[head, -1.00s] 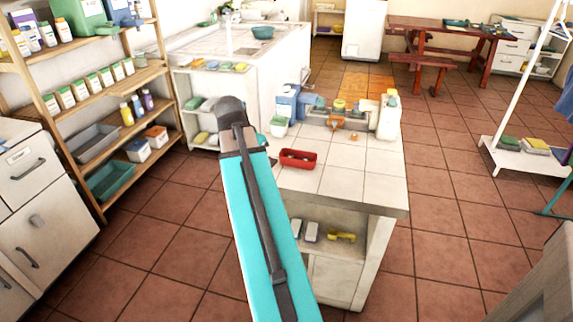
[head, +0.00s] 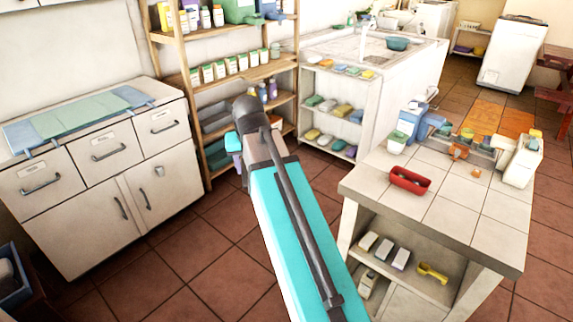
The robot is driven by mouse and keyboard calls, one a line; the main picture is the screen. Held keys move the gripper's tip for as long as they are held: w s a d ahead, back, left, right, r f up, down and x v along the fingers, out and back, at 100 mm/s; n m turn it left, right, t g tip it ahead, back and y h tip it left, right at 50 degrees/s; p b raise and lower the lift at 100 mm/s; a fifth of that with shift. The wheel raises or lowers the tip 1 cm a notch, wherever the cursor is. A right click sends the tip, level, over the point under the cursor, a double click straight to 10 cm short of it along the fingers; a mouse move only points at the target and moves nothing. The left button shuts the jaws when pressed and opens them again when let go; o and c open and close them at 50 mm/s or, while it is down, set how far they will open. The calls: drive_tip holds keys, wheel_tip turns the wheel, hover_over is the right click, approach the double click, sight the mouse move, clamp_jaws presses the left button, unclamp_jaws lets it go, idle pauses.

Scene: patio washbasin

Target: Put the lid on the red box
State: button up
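The red box (head: 409,180) is a small, low, open-topped tray on the white tiled counter (head: 455,218), near its left edge. Something small and dark lies inside it, too small to tell. No lid shows on it, and I cannot pick out a separate lid in this view. My teal arm reaches up from the bottom, left of the counter and apart from the box. Its far end is a dark joint with a bit of teal beside it. My gripper's fingers do not show.
A blue-and-white container (head: 413,122), a white bottle (head: 523,160) and small items stand at the counter's back. Soap-like blocks (head: 384,249) and a yellow item (head: 432,272) lie on its shelf. A drawer cabinet (head: 100,185) stands left; tiled floor is clear between.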

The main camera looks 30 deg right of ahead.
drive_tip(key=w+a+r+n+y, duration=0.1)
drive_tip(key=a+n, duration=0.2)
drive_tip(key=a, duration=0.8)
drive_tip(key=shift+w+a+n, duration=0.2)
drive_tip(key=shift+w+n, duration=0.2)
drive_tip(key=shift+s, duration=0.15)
